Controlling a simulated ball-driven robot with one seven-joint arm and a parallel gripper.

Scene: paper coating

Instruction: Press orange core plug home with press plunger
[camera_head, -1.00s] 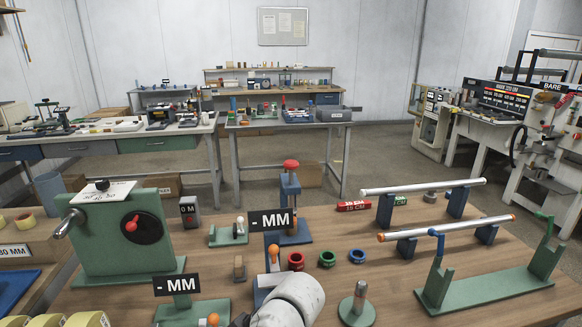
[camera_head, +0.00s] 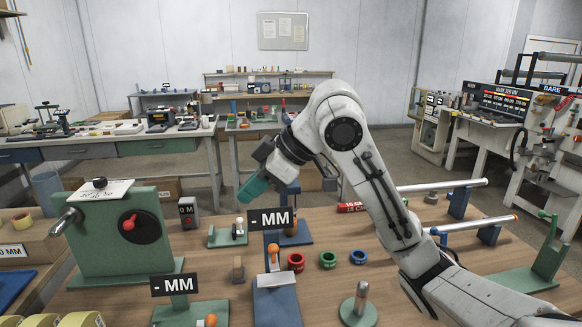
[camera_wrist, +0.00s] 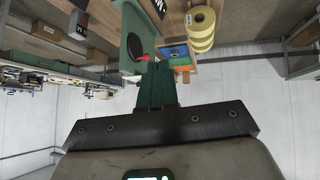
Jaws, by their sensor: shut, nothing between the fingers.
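My gripper (camera_head: 249,191) is shut and empty, held in the air above the workbench. In the wrist view its green fingers (camera_wrist: 157,88) are together. An orange ball-topped piece (camera_head: 274,254) stands on the bench in front of the press. I cannot tell which orange piece is the core plug.
Red (camera_head: 296,262), green (camera_head: 327,259) and blue (camera_head: 358,257) rings lie on the bench. A green crank machine (camera_head: 125,235) stands at left. A metal post on a round base (camera_head: 359,305) is at the front. Another white roll (camera_head: 440,186) lies behind at right.

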